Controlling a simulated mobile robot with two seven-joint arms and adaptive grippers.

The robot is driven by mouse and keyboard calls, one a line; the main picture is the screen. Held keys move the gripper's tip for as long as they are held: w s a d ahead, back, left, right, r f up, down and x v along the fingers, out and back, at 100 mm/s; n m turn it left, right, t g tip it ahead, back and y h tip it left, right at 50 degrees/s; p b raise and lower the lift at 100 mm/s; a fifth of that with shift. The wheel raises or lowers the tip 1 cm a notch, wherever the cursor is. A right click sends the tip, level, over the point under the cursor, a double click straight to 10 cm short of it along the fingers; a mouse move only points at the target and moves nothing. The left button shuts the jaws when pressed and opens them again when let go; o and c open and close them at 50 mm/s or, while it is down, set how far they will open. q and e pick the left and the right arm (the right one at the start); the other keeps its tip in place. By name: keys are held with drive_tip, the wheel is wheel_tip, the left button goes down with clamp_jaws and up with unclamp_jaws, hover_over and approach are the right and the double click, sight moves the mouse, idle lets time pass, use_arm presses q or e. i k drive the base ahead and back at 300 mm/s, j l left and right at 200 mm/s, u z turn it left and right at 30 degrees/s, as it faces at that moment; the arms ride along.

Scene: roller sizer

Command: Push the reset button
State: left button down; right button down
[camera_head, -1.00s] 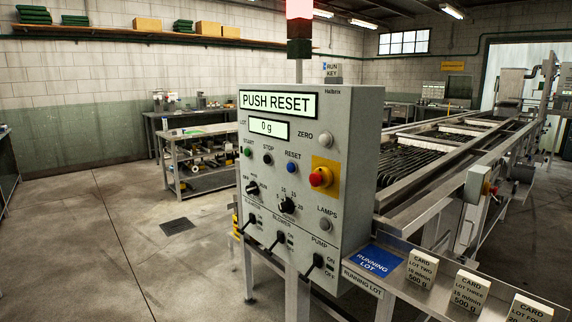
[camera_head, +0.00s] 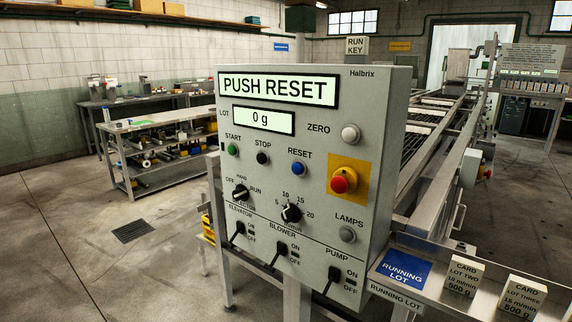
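The blue reset button (camera_head: 298,169) sits on the front of the grey control panel (camera_head: 330,120), under the label RESET. It is right of the black stop button (camera_head: 263,158) and the green start button (camera_head: 233,150). The panel's upper display (camera_head: 278,89) reads PUSH RESET, and the lower display (camera_head: 263,121) reads 0 g. Neither of my grippers shows in the head view, and nothing covers the button.
A red emergency stop (camera_head: 343,180) on a yellow plate is right of the reset button. Knobs and levers line the lower panel. A card shelf (camera_head: 395,290) juts out at the lower right. The roller machine stands behind.

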sight(298, 168)
drive_tip(key=i+j+z, duration=0.1)
drive_tip(key=j, duration=0.25)
drive_tip(key=i+j+z, duration=0.1)
drive_tip(key=i+j, duration=0.4)
drive_tip(key=j, duration=0.3)
drive_tip(key=z, duration=0.05)
